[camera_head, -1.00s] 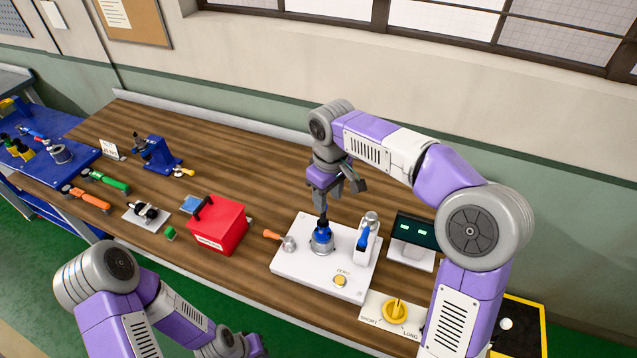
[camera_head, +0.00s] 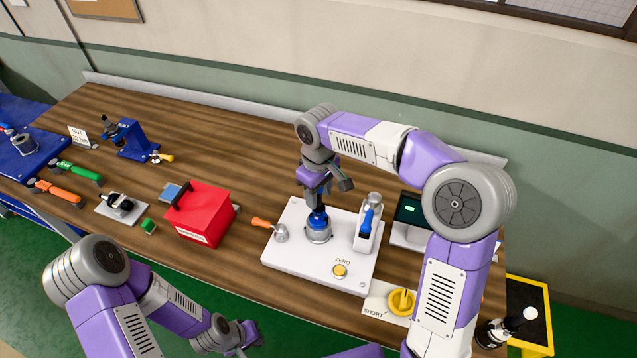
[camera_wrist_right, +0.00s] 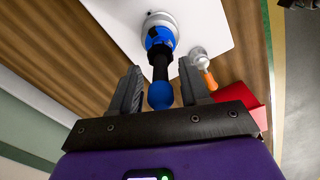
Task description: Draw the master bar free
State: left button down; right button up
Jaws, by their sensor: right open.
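The master bar, as I take it, is the blue and black upright piece (camera_head: 319,219) standing in a round grey seat on the white gauge plate (camera_head: 290,259). In the right wrist view the bar (camera_wrist_right: 160,62) shows a blue collar, a black shaft and a blue ball end. My right gripper (camera_head: 318,204) is over the bar from above; in the wrist view its two fingers (camera_wrist_right: 160,86) stand apart on either side of the shaft and ball, with gaps visible. My left gripper (camera_head: 240,343) is low at the front, away from the bar; its jaw opening is unclear.
A display (camera_head: 412,212) and yellow dial (camera_head: 402,301) stand right. A red box (camera_head: 201,217) stands left.

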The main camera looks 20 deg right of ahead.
jog(key=shift+f, duration=0.7)
grip_shut()
